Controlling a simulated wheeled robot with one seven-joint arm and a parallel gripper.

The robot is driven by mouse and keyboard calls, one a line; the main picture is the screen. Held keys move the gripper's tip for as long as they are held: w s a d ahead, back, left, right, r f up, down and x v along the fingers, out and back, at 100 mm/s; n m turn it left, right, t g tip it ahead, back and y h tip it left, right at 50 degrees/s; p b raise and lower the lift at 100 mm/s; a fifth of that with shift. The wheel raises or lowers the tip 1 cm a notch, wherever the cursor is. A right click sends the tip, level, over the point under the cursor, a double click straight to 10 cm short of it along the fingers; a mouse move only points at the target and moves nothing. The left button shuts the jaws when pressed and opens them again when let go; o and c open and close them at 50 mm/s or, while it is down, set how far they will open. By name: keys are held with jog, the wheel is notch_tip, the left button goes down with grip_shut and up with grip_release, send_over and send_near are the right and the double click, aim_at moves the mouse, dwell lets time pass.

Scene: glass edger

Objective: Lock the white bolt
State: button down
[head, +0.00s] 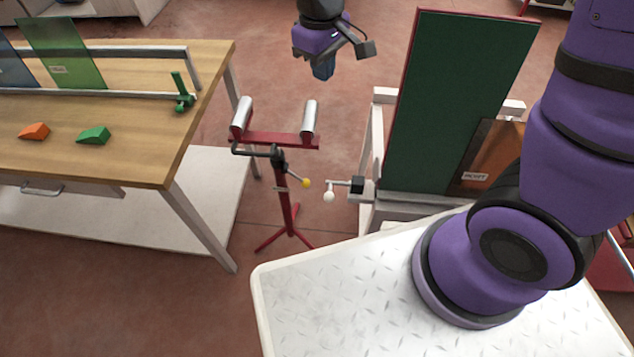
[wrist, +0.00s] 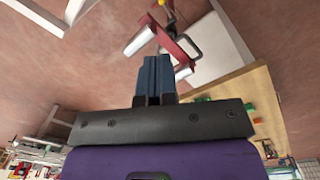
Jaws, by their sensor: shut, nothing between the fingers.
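The rod runs left from a black block (head: 357,188) on the side of the light grey frame that holds the dark green panel. The knob hangs at the left end, slightly below the rod. My gripper (head: 322,72) is high at the top centre of the head view, above and behind the red stand and well apart from the bolt. Its blue fingers (wrist: 156,65) are shut and empty in the wrist view. The bolt cannot be made out in the wrist view.
A red roller stand (head: 287,195) with a yellow knob (head: 305,183) stands just left of the white knob. A wooden table (head: 150,165) is at the left, with green and orange wedges. The green panel (head: 455,100) rises right of the bolt. Floor between stand and frame is narrow.

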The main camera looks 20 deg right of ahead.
jog(key=s+a+f+n+g+h, duration=0.1)
jog(key=a+f, duration=0.3)
jog(key=f, duration=0.6)
jog(key=a+f+n+g+h, duration=0.1)
jog(key=a+f+n, duration=0.2)
jog(key=f, duration=0.8)
jog(key=shift+s+a, duration=0.4)
jog(key=shift+a, duration=0.35)
jog(key=shift+f, duration=0.1)
jog(key=s+d+f, duration=0.3)
jog(key=d+f, duration=0.2)
jog(key=f, duration=0.5)
jog(key=shift+s+d, duration=0.35)
jog(key=shift+s, duration=0.05)
jog(key=shift+f, duration=0.1)
